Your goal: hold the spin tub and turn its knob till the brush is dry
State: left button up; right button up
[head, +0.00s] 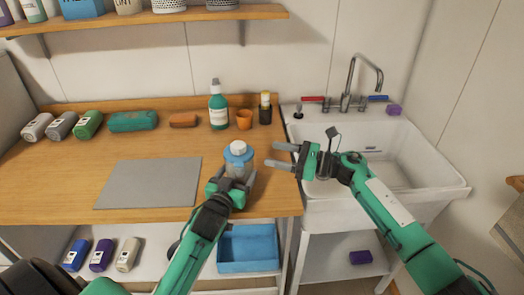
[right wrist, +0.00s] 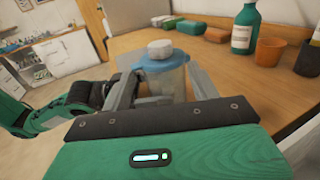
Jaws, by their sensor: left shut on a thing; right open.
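The spin tub (head: 238,160) stands upright on the wooden counter near its front edge, with a clear body, a blue lid and a white knob (head: 238,147) on top. My left gripper (head: 236,178) is shut on the tub's body from the front. My right gripper (head: 282,156) is open and empty, to the right of the tub, its fingers pointing left toward it. In the right wrist view the tub (right wrist: 165,75) with its white knob (right wrist: 160,48) shows beyond the right gripper (right wrist: 163,88). No brush can be made out inside the tub.
A grey mat (head: 150,183) lies left of the tub. The white sink (head: 420,150) is at the right. A blue bin (head: 248,250) sits on the shelf below.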

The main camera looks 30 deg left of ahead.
jog(key=shift+w+d, duration=0.15)
jog(key=shift+d, duration=0.7)
jog(key=s+a+r+m+t, duration=0.2)
jog(key=a+r+t, duration=0.1)
jog(key=a+t, duration=0.1)
jog(key=m+t+h, duration=0.3)
jog(key=m+t, duration=0.4)
jog(key=t, duration=0.3)
send_near(242, 151)
jog(key=x, duration=1)
jog(key=shift+w+a, duration=0.15)
jog(key=shift+a, duration=0.15)
jog(key=shift+c, duration=0.2)
jog(key=c, duration=0.9)
